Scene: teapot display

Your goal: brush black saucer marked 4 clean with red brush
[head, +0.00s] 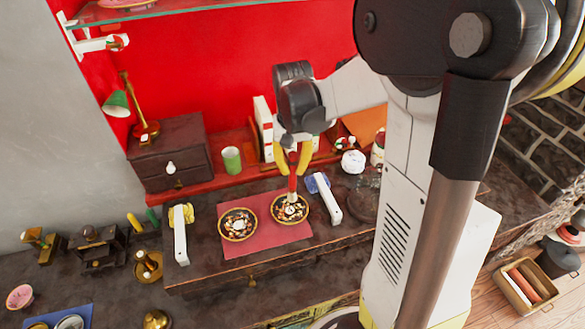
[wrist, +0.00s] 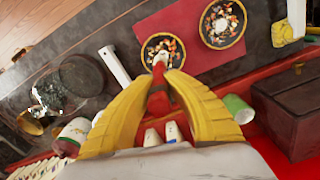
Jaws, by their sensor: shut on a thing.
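My gripper (head: 293,163) is shut on the red brush (head: 292,184), which it holds upright with its pale tip down over the right-hand black saucer (head: 303,219). The brush tip is at the middle of that saucer; I cannot tell if it touches. In the wrist view my yellow fingers (wrist: 160,84) close around the red brush (wrist: 159,103), above the same saucer (wrist: 146,60). A second black saucer (head: 222,233) lies to its left in the head view. Both have gold rims and coloured bits on them. I cannot read a number on either.
Both saucers lie on a red mat (head: 265,240) on the dark worktop. White-handled tools (head: 180,240) lie on both sides of the mat. Behind are a green cup (head: 231,158), a small dark drawer chest (head: 170,150) and a white round item (head: 353,161).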

